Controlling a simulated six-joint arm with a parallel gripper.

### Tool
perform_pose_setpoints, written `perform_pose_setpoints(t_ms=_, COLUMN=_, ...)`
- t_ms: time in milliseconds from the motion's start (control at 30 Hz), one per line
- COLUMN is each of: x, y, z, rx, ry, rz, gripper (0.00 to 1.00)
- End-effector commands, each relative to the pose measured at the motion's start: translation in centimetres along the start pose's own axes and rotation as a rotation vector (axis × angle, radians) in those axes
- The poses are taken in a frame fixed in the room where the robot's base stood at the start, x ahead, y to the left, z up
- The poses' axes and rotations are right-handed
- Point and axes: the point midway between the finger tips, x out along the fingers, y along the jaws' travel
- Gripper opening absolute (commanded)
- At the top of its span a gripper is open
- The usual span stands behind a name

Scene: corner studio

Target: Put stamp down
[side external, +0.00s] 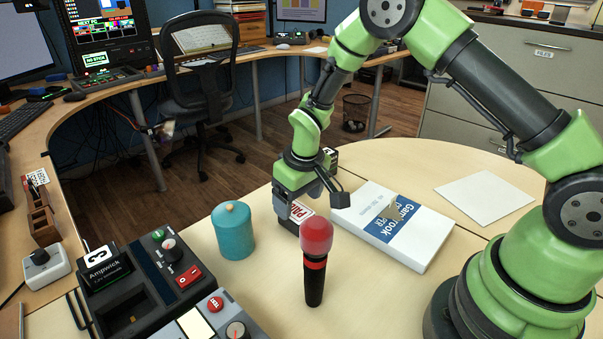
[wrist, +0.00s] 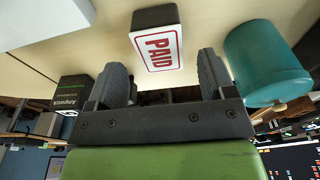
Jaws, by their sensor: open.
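The stamp is a small dark block with a white face reading "PAID" in red. In the wrist view the stamp (wrist: 157,47) sits just beyond and between my two fingertips, with clear gaps on both sides. My gripper (wrist: 163,78) is open, with nothing pinched. In the side view my gripper (side external: 312,190) points down low over the table, and the stamp's label (side external: 300,212) shows at its lower end. The stamp appears to rest on the tabletop; its base is partly hidden by the gripper.
A teal jar (side external: 232,232) stands left of my gripper. A red-topped microphone (side external: 315,265) stands upright in front. A white and blue box (side external: 410,240) lies close on the right. A white sheet (side external: 485,197) lies farther right. Control units (side external: 165,270) fill the front left.

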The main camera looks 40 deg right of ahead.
Motion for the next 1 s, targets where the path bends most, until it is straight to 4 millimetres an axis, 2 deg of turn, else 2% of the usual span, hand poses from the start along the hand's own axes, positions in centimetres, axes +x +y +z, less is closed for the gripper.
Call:
perform_pose_setpoints(t_ms=100, x=-2.9, y=0.0, z=-0.1, rx=0.000, ry=0.006, rz=-0.001, gripper=0.76)
perform_pose_setpoints(t_ms=300, x=-6.5, y=0.0, z=-0.1, rx=0.000, ry=0.004, rz=0.000, gripper=0.76)
perform_pose_setpoints(t_ms=400, x=-7.5, y=0.0, z=0.0, rx=0.000, ry=0.002, rz=0.000, gripper=0.76)
perform_pose_setpoints(t_ms=667, x=-8.7, y=0.0, z=0.1, rx=0.006, ry=0.007, rz=-0.002, gripper=0.76)
perform_pose_setpoints(t_ms=767, x=-11.0, y=0.1, z=0.3, rx=0.031, ry=0.039, rz=-0.012, gripper=0.76)
perform_pose_setpoints(t_ms=867, x=-14.9, y=0.1, z=1.4, rx=0.077, ry=0.094, rz=-0.031, gripper=0.76)
perform_pose_setpoints(t_ms=1000, x=-20.7, y=0.1, z=4.4, rx=0.158, ry=0.181, rz=-0.074, gripper=0.76)
